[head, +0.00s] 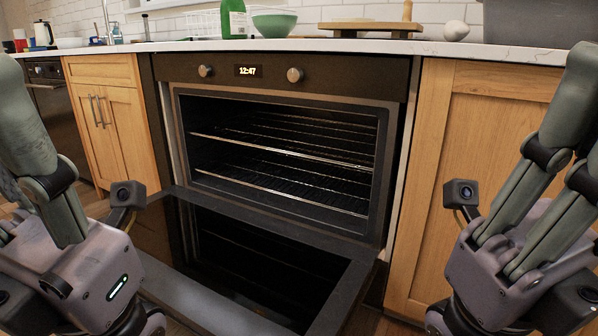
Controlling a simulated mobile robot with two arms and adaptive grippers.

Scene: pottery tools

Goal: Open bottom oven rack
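The oven (280,75) is straight ahead, with its door (270,250) folded down and open toward me. Inside, the upper rack (285,151) and the bottom rack (285,192) are wire shelves with bright front rails. Both racks appear pushed in within the cavity, and nothing is seen on them. My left gripper (80,275) is at the lower left, beside the door. My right gripper (505,265) is at the lower right, in front of the wooden cabinet. Both are apart from the racks. Their fingers are partly cut off by the frame, so their opening is unclear.
Wooden cabinets flank the oven at left (105,115) and right (480,180). The white countertop (330,45) above holds a green bottle (233,20), a green bowl (274,24) and a wooden board (370,27). The lowered door fills the floor space directly ahead.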

